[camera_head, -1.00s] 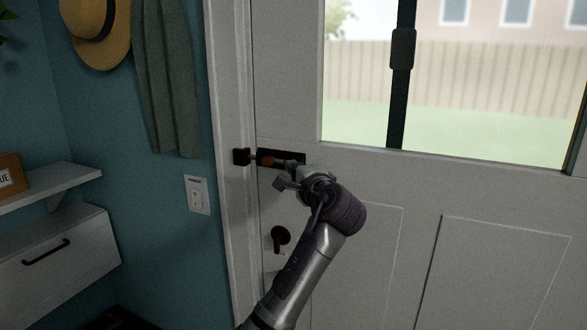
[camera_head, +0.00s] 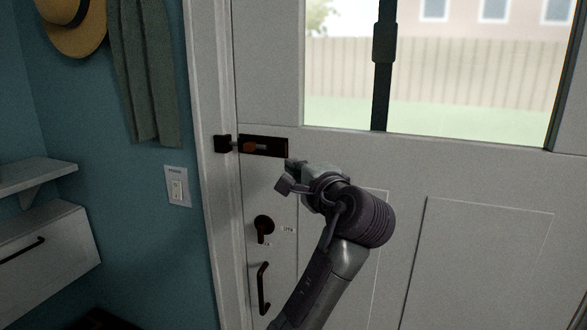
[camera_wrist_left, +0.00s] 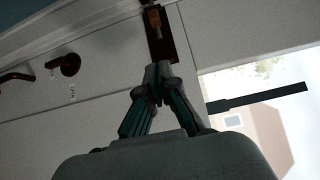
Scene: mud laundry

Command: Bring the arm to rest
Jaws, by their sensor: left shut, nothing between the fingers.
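My left gripper (camera_head: 287,174) is in front of the white door (camera_head: 340,180), just below and to the right of a dark slide bolt (camera_head: 264,146) with a copper-coloured knob. In the left wrist view its two fingers (camera_wrist_left: 157,75) are together with nothing between them. The bolt plate (camera_wrist_left: 160,38) shows beyond the fingertips there. The bolt reaches left to a dark keeper (camera_head: 222,144) on the door frame. My right gripper is not in view.
A dark thumb-turn lock (camera_head: 263,228) and a pull handle (camera_head: 263,288) are on the door below the bolt. A light switch (camera_head: 177,187), a shelf (camera_head: 35,176) and a drawer unit (camera_head: 45,255) are on the left. The door has a window (camera_head: 450,70).

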